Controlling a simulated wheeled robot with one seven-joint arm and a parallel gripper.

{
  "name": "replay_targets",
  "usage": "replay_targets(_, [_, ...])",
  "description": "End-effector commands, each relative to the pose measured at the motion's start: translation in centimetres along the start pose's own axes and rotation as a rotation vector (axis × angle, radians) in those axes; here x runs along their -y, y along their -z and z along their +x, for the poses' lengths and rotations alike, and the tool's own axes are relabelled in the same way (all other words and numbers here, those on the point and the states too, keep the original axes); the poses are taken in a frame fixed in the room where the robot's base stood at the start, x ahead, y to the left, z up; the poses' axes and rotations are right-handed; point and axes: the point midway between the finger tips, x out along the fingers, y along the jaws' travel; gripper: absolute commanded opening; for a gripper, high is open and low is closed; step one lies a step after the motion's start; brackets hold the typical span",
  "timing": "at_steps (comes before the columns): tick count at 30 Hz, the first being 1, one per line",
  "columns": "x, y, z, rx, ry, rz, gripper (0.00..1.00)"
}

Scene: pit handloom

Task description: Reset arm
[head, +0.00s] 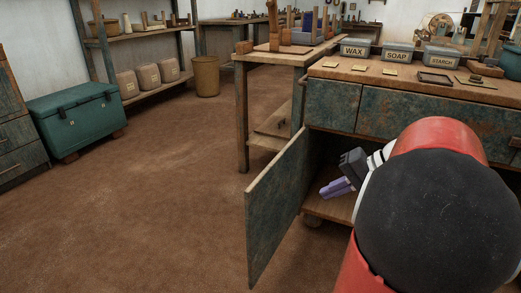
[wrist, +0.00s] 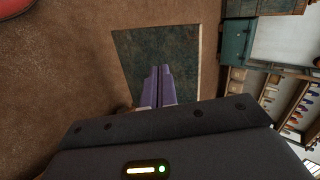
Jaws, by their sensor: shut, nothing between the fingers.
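My gripper (head: 338,188) is in the head view at the mouth of the low cabinet (head: 420,114), beside its open door (head: 274,210). In the wrist view the purple fingers (wrist: 160,86) lie together, shut and empty, with the green door behind them. My red and black arm covers the right part of the head view and hides much of the cabinet's opening.
Boxes marked wax (head: 354,48), soap (head: 397,52) and starch (head: 441,56) stand on the cabinet top. A wooden table (head: 243,110) adjoins it at the left. A teal chest (head: 77,112) and a bin (head: 206,77) stand farther off. The brown floor between is clear.

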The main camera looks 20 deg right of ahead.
Motion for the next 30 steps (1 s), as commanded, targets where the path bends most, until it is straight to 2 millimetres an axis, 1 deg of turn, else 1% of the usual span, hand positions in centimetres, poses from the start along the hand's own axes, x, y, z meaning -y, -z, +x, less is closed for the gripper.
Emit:
replay_targets(5, [0.4, -0.4, 0.2, 0.006, -0.012, -0.01, 0.0])
replay_targets(8, [1.9, -2.3, 1.3, 0.033, -0.071, -0.053, 0.0])
replay_targets(11, [4.1, -6.0, 3.1, 0.069, -0.184, -0.145, 0.0])
replay_targets(12, [4.9, -7.8, 3.7, 0.078, -0.239, -0.196, 0.0])
replay_targets(14, [5.8, -10.6, 4.6, 0.083, -0.323, -0.286, 0.0])
replay_targets(15, [6.2, -12.3, 5.0, 0.076, -0.376, -0.351, 0.0])
replay_targets(18, [6.7, -15.9, 5.5, 0.037, -0.481, -0.523, 0.0])
replay_targets(21, [6.9, -18.4, 5.6, -0.02, -0.541, -0.682, 0.0])
replay_targets(25, [7.0, -20.1, 5.5, -0.086, -0.57, -0.828, 0.0])
replay_targets(30, [7.1, -20.8, 5.6, -0.125, -0.576, -0.899, 0.0])
